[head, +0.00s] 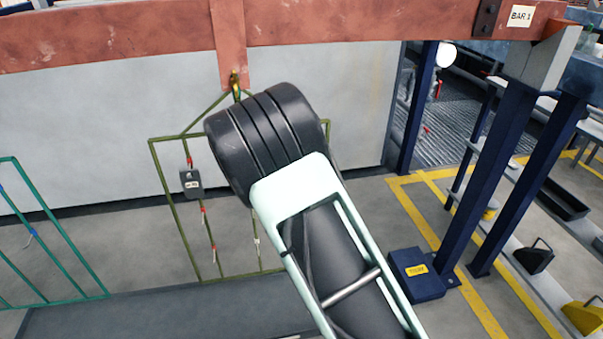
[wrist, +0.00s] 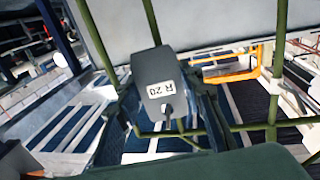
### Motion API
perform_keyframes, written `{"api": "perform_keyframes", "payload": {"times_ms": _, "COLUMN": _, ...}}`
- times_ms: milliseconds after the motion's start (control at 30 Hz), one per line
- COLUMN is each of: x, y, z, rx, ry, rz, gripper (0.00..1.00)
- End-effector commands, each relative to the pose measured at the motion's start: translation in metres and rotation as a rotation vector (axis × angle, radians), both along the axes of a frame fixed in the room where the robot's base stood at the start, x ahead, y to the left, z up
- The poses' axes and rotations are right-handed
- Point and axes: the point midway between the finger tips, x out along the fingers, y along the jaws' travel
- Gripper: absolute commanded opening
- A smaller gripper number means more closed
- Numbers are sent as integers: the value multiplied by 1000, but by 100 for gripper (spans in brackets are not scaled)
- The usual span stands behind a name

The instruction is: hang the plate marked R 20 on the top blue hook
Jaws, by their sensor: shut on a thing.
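The dark grey plate (wrist: 155,65) with a white label reading R 20 is large in the middle of the wrist view, its label turned upside down. My gripper (wrist: 168,112) is shut on it, with dark fingers partly showing at its sides. In the head view my arm hides the gripper. A small dark labelled plate (head: 190,184) hangs under a red-tipped hook on the green frame (head: 172,205); its label is too small to read. A blue hook (head: 30,238) shows on the teal frame (head: 70,240) at the left edge.
A rust-red beam (head: 120,35) marked BAR 1 runs across the top, and the green frame hangs from it. More red-tipped hooks sit lower on that frame. Dark blue posts (head: 490,165) and a labelled block (head: 417,275) stand to the right.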

Motion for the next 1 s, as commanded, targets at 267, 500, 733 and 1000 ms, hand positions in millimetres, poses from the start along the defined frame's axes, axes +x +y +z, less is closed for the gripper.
{"api": "perform_keyframes", "payload": {"times_ms": 267, "x": 1, "y": 0, "z": 0, "rx": 0, "ry": -1, "rz": 0, "gripper": 6}}
{"api": "perform_keyframes", "payload": {"times_ms": 500, "x": 1, "y": 0, "z": 0, "rx": 0, "ry": -1, "rz": 1, "gripper": 38}}
{"api": "perform_keyframes", "payload": {"times_ms": 733, "x": 1, "y": 0, "z": 0, "rx": 0, "ry": -1, "rz": 1, "gripper": 55}}
{"api": "perform_keyframes", "payload": {"times_ms": 1000, "x": -3, "y": 0, "z": -1, "rx": 0, "ry": 1, "rz": 1, "gripper": 55}}
